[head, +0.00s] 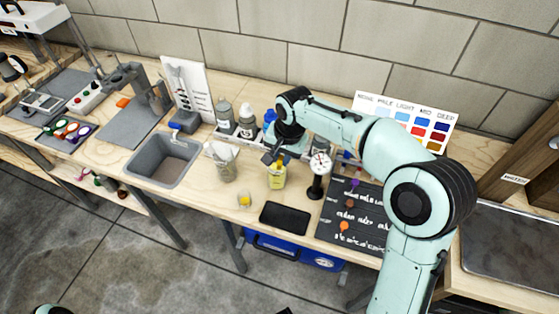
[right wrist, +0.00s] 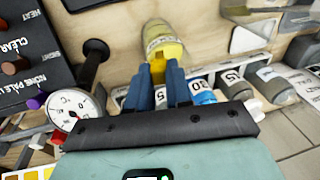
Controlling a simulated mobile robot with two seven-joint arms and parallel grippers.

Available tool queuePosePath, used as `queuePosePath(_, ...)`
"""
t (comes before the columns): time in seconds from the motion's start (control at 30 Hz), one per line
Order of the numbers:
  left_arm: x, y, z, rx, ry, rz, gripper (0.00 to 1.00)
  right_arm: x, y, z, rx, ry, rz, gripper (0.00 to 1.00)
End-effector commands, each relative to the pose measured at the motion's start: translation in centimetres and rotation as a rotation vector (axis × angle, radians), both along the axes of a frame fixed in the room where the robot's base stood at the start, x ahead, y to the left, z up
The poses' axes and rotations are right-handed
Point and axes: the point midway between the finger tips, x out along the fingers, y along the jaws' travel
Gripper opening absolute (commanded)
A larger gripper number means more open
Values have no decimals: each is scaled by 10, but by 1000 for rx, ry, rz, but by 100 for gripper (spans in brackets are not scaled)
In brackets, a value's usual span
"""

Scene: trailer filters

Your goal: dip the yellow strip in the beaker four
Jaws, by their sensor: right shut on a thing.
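My right gripper (head: 273,159) is over the bench, pointing down, just above a small clear container with yellow in it (head: 277,180). In the right wrist view the blue fingers (right wrist: 158,84) are shut on a yellow piece, the yellow strip (right wrist: 158,70). The yellow container (right wrist: 163,43) is straight beyond the fingertips. The strip's far end overlaps the container's yellow, so I cannot tell whether it is inside or only in front. No number is readable on the container. My left gripper is not in view.
A dial thermometer (head: 319,164) stands close right of the container. A black pad (head: 285,218) lies in front. Bottles (head: 246,122) stand behind; a grey sink (head: 163,160) is farther left.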

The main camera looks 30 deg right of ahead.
Motion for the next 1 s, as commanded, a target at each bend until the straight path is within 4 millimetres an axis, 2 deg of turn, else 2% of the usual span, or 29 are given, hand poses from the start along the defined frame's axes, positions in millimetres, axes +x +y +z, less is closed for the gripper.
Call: queuePosePath(1.0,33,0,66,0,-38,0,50,2,0,87,1,-9,1,0)
